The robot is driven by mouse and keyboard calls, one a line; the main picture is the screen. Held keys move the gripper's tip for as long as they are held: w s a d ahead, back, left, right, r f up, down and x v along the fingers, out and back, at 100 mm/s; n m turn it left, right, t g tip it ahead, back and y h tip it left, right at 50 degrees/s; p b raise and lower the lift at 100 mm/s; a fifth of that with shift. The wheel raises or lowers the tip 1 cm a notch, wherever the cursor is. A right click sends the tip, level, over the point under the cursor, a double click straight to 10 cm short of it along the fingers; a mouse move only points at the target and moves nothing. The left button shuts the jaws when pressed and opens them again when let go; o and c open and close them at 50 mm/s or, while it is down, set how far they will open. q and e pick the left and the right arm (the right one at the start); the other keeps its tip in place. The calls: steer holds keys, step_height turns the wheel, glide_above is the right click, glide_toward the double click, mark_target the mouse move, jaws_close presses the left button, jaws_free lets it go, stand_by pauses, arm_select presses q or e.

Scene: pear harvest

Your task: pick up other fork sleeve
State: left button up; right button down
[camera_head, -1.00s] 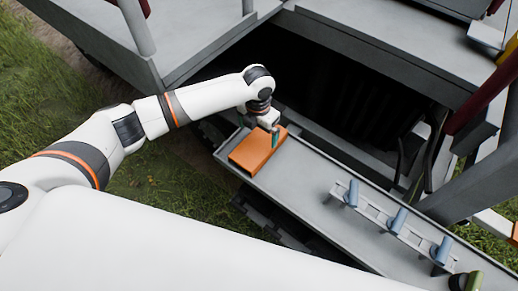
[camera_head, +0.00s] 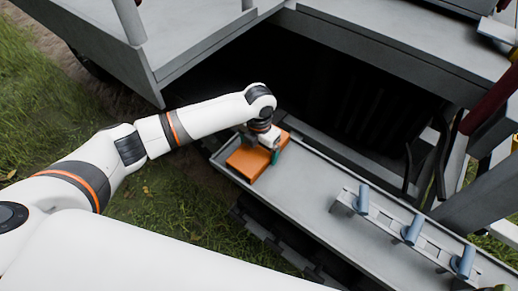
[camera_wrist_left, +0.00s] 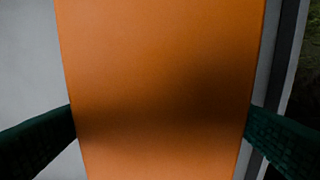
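An orange block-shaped sleeve (camera_head: 246,162) lies at the far left end of a long grey tray. My left gripper (camera_head: 270,150) is down over it, with a green finger showing at its right side. In the left wrist view the orange sleeve (camera_wrist_left: 162,70) fills the middle. The two green fingers (camera_wrist_left: 161,122) stand on either side, their ends at its edges. I cannot tell whether they press on it. No second sleeve shows clearly. My right gripper is not in view.
The grey tray (camera_head: 318,190) has a bare stretch right of the sleeve. A rack (camera_head: 390,225) with blue cylinders stands further right. A grey machine platform (camera_head: 400,45) and a dark opening lie behind. Grass (camera_head: 165,215) is below on the left.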

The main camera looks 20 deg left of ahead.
arm_select(q)
steer(key=c, duration=0.7)
steer(key=shift+r, duration=0.15)
